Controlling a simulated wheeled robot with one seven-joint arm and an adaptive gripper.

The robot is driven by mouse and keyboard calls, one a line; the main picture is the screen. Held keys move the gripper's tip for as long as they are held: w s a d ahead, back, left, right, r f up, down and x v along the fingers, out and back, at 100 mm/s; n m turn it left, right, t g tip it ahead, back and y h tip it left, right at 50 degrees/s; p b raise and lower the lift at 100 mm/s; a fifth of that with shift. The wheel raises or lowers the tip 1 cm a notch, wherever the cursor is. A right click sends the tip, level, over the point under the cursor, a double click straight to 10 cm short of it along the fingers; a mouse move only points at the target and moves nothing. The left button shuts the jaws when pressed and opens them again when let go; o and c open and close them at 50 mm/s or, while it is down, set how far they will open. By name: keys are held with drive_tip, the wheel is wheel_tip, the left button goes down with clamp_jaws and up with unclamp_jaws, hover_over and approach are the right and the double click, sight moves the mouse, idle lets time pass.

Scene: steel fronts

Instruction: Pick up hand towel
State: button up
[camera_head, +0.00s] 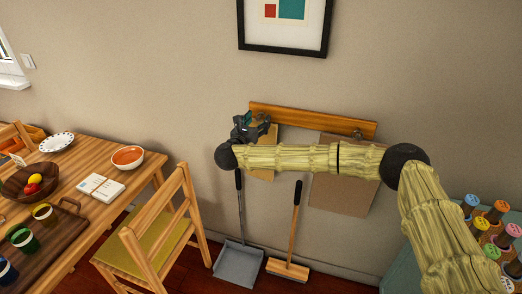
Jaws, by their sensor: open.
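A wooden rail (310,120) with hooks is fixed to the wall. A small yellow-tan cloth (270,136), which looks like the hand towel, hangs at its left end. My forearm and gripper cover much of it. A larger brown piece (345,190), perhaps another towel, hangs from the right hook, partly behind my arm. My gripper (247,120) is open and lies in front of the rail's left end, over the small cloth's left edge in the picture. Whether it touches the cloth cannot be told.
A dustpan (238,262) and a brush (289,269) stand on the floor below. A wooden chair (160,240) and a table (90,149) with bowls, cups and a tray are at left. Several colourful-topped items (500,208) stand at the right. A framed picture (286,46) hangs above.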

drive_tip(key=x, duration=0.1)
drive_tip(key=p+x, duration=0.1)
drive_tip(key=x, duration=0.1)
drive_tip(key=shift+r, duration=0.3)
drive_tip(key=shift+w+d+f, duration=0.1)
drive_tip(key=shift+w+f, duration=0.05)
drive_tip(key=shift+w, duration=0.1)
clamp_jaws()
